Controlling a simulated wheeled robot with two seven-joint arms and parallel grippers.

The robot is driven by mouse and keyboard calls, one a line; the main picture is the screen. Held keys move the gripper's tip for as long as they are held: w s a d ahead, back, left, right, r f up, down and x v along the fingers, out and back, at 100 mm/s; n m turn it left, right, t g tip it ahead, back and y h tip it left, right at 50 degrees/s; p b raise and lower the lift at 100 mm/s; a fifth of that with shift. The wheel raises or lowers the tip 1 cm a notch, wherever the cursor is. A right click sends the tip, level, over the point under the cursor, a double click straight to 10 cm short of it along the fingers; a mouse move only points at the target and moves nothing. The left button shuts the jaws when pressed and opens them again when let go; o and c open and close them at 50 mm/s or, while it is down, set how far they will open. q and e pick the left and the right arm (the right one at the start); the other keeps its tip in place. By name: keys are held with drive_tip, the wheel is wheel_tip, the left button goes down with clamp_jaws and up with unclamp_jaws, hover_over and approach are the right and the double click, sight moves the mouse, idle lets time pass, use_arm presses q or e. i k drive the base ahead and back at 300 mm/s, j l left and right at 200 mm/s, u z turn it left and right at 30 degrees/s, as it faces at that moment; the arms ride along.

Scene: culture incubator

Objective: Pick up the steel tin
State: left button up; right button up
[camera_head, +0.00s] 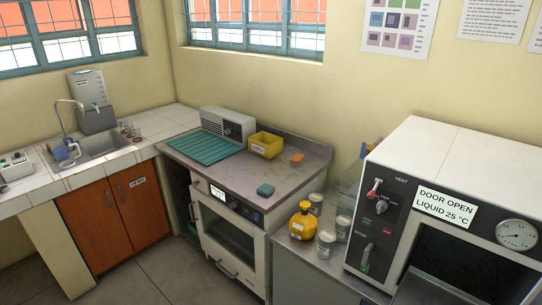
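One tin (316,204) is at the back, one tin (343,228) is at the right beside the incubator, and one tin (326,244) is at the front. They look metallic with pale labels, too small to read, so I cannot tell which is the steel tin. Neither of my grippers is in view.
A teal block (265,189), an orange block (297,158) and a yellow bin (265,146) are on the counter behind.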

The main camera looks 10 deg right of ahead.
sight(316, 199)
drive_tip(key=i+z, duration=0.1)
drive_tip(key=z, duration=0.3)
drive_tip(key=i+j+z, duration=0.15)
drive_tip(key=z, duration=0.3)
drive_tip(key=i+j+z, duration=0.1)
drive_tip(key=z, duration=0.3)
drive_tip(key=j+z, duration=0.15)
drive_tip(key=z, duration=0.3)
drive_tip(key=i, duration=0.05)
